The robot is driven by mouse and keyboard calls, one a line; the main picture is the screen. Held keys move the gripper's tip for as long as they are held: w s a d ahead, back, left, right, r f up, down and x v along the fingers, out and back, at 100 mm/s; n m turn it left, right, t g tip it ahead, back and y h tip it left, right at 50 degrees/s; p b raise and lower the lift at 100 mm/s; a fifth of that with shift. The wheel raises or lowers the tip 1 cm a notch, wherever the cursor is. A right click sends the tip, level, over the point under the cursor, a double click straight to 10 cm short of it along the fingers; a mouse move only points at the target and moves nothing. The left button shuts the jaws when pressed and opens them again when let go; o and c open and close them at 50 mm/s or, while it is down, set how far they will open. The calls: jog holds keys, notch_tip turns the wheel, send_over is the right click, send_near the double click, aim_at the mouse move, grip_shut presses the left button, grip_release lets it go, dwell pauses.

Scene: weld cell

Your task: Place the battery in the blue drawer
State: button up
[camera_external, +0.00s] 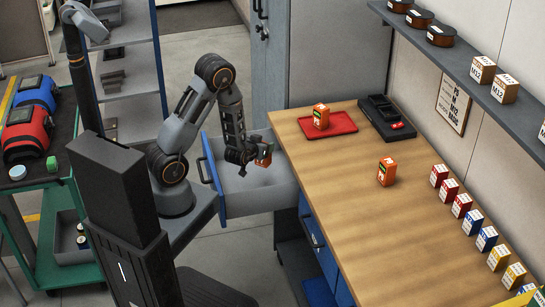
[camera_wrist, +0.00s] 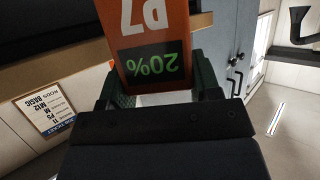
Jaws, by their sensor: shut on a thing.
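My gripper (camera_external: 254,157) is shut on an orange battery (camera_external: 264,159). In the wrist view the battery (camera_wrist: 155,45) shows "P7" and a dark display reading "20%" in green, both upside down, between the gripper's fingers (camera_wrist: 163,88). The blue drawer (camera_external: 213,172) is pulled out from the left side of the wooden bench. Its grey inside (camera_external: 262,197) shows, and I see nothing in it. My gripper and the battery are above the drawer's opening, apart from its floor.
A similar orange battery (camera_external: 387,172) stands on the bench (camera_external: 345,235); another (camera_external: 321,115) stands on a red tray (camera_external: 345,124). A black dock (camera_external: 386,120) is behind. A grey cabinet (camera_external: 335,50) rises beyond the drawer. Several small boxes (camera_external: 462,206) line the bench's right edge.

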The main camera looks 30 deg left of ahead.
aim_at(263, 165)
jog(key=shift+f, duration=4.75)
jog(key=shift+f, duration=0.2)
jog(key=o, duration=1.1)
jog(key=shift+s, duration=0.1)
jog(key=shift+r, duration=0.15)
